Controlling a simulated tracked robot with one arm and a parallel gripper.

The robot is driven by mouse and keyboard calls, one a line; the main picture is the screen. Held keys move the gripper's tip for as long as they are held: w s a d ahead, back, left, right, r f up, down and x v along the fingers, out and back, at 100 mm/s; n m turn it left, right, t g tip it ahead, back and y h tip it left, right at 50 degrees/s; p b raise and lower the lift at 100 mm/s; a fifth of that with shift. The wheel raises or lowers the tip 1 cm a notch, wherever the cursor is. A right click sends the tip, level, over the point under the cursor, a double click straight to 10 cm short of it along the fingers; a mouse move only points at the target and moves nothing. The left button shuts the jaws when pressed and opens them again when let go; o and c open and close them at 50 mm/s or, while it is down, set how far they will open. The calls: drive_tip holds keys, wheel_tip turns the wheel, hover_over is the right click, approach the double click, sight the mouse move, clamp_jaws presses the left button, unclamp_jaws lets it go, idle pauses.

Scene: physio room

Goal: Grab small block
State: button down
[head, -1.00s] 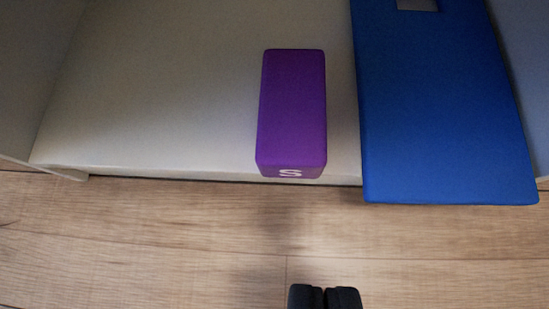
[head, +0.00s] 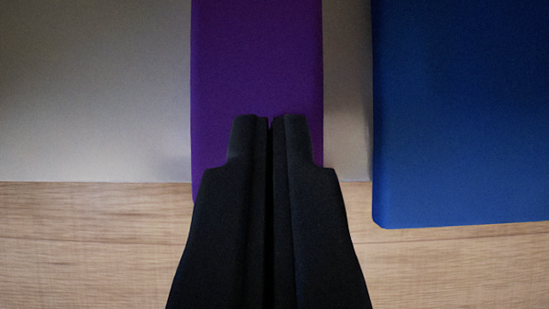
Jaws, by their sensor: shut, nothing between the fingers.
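The small block (head: 257,60) is purple and lies on a pale shelf board, running away from me. Its far end is cut off by the top of the head view, and its near end is mostly hidden behind my gripper. My gripper (head: 270,118) is black, with its two fingers closed together and nothing between them. Its fingertips are in front of or over the near part of the block, roughly centred on its width. I cannot tell whether they touch it.
A blue board or pad (head: 460,110) lies to the right of the block, with a narrow gap between them. The pale shelf (head: 90,90) is clear on the left. A wooden floor (head: 90,245) lies in front of the shelf edge.

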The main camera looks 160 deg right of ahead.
sight(259, 90)
drive_tip(key=shift+w+a+f+b, duration=0.1)
drive_tip(key=shift+w+a+b, duration=0.15)
drive_tip(key=shift+w, duration=0.4)
drive_tip(key=shift+w+a+f+b, duration=0.15)
drive_tip(key=shift+w+b, duration=0.1)
drive_tip(key=shift+w, duration=0.35)
drive_tip(key=shift+s+f, duration=0.2)
drive_tip(key=shift+f, duration=0.15)
drive_tip(key=shift+s+d+f, duration=0.1)
drive_tip(key=shift+f, duration=0.1)
